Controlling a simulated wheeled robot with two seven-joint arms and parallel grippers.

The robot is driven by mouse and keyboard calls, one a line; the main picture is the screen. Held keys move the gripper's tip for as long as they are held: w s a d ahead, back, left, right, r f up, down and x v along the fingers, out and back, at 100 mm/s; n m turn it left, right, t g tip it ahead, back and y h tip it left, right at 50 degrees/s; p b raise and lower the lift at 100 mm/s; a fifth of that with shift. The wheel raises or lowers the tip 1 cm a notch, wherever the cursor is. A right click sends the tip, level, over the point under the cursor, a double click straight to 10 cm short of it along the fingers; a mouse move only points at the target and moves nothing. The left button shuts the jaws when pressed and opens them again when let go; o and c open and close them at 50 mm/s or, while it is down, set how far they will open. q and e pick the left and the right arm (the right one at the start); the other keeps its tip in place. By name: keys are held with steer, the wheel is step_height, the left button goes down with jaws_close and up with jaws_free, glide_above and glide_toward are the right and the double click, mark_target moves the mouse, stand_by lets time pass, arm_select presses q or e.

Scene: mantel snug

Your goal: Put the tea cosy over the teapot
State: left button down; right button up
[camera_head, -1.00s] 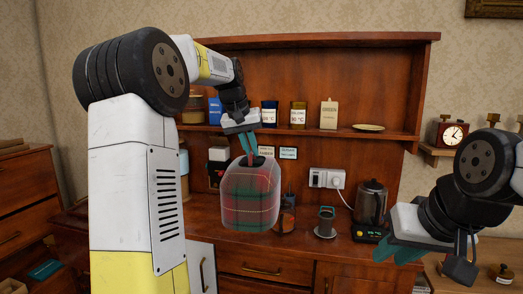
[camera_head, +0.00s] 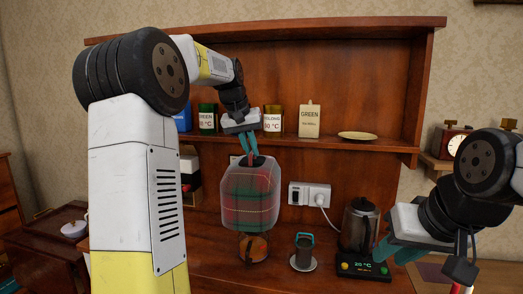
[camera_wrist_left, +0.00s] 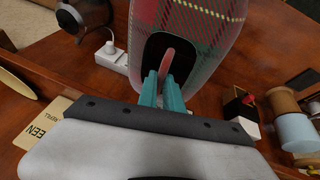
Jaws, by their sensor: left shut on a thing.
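The tea cosy (camera_head: 250,200) is a red and green tartan cover with a pale see-through shell around it, hanging upright in the air above the counter. My left gripper (camera_head: 250,147) is shut on the pink loop at its top. The left wrist view shows the loop (camera_wrist_left: 167,60) between the teal fingertips (camera_wrist_left: 163,88). A white lidded pot (camera_head: 75,228), perhaps the teapot, stands at the far left, partly hidden by my left arm. My right gripper (camera_head: 397,250) looks open and empty, in front of the kettle's base.
A brown vessel (camera_head: 254,249) stands on the counter below the cosy in the picture. To its right are a dark cup with a teal handle (camera_head: 303,250), a glass kettle (camera_head: 358,224) and a wall socket (camera_head: 309,194). Tins and a bag (camera_head: 309,120) line the shelf.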

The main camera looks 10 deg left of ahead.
arm_select(q)
steer(key=shift+f, duration=9.15)
steer(key=c, duration=1.4)
jaws_free()
